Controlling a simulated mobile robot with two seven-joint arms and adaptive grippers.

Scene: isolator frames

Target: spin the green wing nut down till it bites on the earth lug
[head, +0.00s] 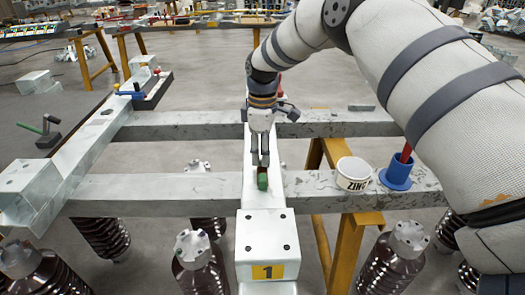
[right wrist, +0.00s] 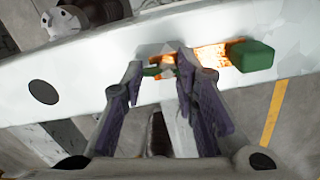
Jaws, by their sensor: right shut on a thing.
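The green wing nut (right wrist: 153,71) shows in the right wrist view as small green parts between the fingertips of my right gripper (right wrist: 161,64). My fingers are shut on it and hide much of it. The earth lug (right wrist: 212,56) is a coppery orange strip on the white steel beam, under and right of the fingertips. A green block-like end (right wrist: 252,55) sits at its right. In the head view my right gripper (head: 260,160) points down at the beam, with the green end (head: 262,181) just in front of it. Whether the nut touches the lug is hidden. My left gripper is not in view.
A white tub marked ZINC (head: 353,175) and a blue cup (head: 397,172) with a red handle stand on the cross beam to the right. A box marked 1 (head: 267,245) is on the near beam. Ribbed dark insulators (head: 197,262) stand below.

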